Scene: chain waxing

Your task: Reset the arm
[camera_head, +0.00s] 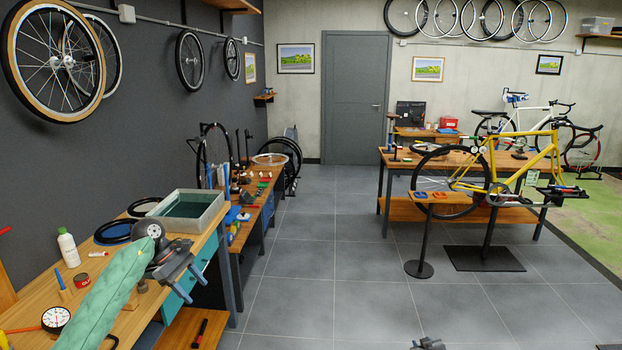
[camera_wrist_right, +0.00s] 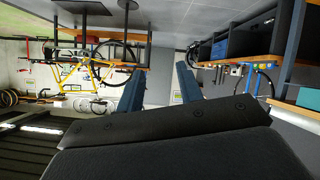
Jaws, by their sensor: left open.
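My left arm (camera_head: 112,288), in a green sleeve, comes in from the lower left over the workbench. My left gripper (camera_head: 187,284) is open and empty at the bench's right edge, in front of the grey tray (camera_head: 208,212). A small part of my right gripper (camera_head: 428,343) shows at the bottom edge, over the floor. In the right wrist view, which looks upside down, the two blue-grey fingers of my right gripper (camera_wrist_right: 158,90) stand wide apart with nothing between them.
The near workbench (camera_head: 100,267) holds a white bottle (camera_head: 68,248), a dial gauge (camera_head: 55,318) and a red tin (camera_head: 81,280). A yellow bike (camera_head: 510,165) stands on a repair stand at right. The grey floor (camera_head: 335,260) in the middle is clear.

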